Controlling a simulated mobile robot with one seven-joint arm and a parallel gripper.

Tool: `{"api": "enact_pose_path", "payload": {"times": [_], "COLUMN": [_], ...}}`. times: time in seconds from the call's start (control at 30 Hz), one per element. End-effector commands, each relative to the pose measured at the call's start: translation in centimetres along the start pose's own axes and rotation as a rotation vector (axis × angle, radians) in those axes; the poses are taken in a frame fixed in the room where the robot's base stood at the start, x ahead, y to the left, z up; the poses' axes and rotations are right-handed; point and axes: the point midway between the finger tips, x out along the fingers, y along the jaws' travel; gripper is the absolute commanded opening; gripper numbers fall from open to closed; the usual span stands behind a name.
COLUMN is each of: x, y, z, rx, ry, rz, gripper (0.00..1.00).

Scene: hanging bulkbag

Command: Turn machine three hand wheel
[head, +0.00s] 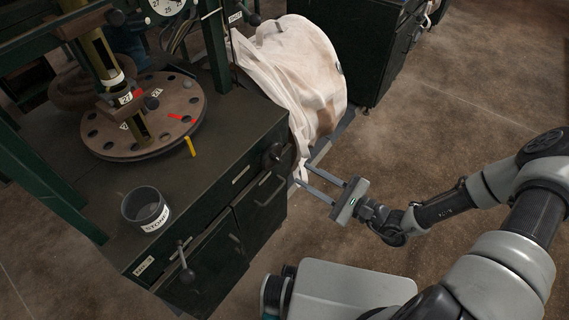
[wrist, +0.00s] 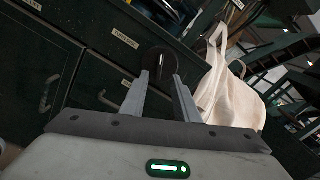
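A dark round hand wheel (head: 273,155) sits on the front face of the green machine cabinet (head: 225,205), near its right end. It also shows in the wrist view (wrist: 160,62), straight ahead, beyond and between the fingertips. I cannot read a machine number on its label. My gripper (head: 304,174) is open and empty, its two long fingers pointing at the cabinet front, close to the wheel. In the wrist view my gripper (wrist: 160,78) has a clear gap between its fingers. I cannot tell whether the fingertips touch the wheel; they do not grasp it.
A white bulk bag (head: 290,75) hangs just right of the cabinet, close beside my fingers. A lever with a ball knob (head: 185,262) stands out from the cabinet's left front. A pot (head: 146,208) and a round holed plate (head: 150,118) are on top. The floor at right is clear.

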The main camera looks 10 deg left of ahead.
Motion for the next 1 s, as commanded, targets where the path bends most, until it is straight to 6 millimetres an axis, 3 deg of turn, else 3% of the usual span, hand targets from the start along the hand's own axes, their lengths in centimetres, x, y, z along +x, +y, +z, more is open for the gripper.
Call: {"api": "enact_pose_path", "payload": {"times": [0.2,0.4,0.83,1.0], "x": [4.7,7.5,8.6,8.5], "y": [0.1,0.1,0.0,0.0], "z": [-0.1,-0.1,0.0,0.0], "rx": [0.000,0.000,0.000,0.000], "ry": [-0.002,-0.001,0.001,0.001], "rz": [0.002,0.002,0.001,0.001], "gripper": [0.28,0.28,0.28,0.01]}}
